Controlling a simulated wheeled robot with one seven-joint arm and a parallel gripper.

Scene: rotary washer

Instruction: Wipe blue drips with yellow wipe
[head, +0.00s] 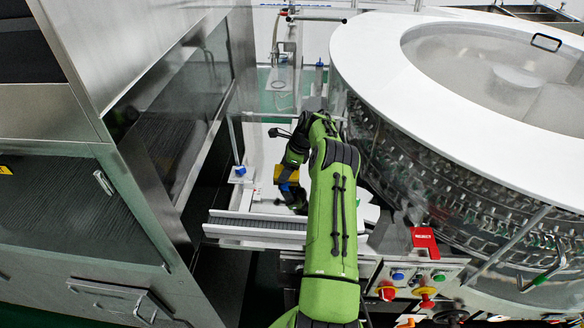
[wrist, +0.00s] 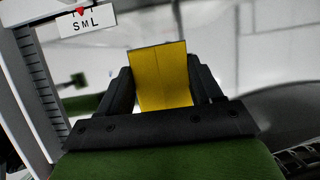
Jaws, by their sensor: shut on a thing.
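The yellow wipe (wrist: 160,76) is held between the two black fingers of my gripper (wrist: 163,88) in the wrist view. It stands out beyond the fingertips toward a white surface. In the head view the yellow wipe (head: 286,173) shows just left of my green arm, above the white deck (head: 268,150) beside the conveyor. My gripper (head: 290,188) is partly hidden by my arm there. I cannot make out any blue drips on the white surface in either view.
The rotary washer (head: 380,60), with a white rim and clear lid, stands close on the right. A steel cabinet (head: 130,60) stands on the left. A conveyor (head: 255,226) and a panel with buttons (head: 410,278) lie in front. An "S M L" label (wrist: 86,21) shows at upper left.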

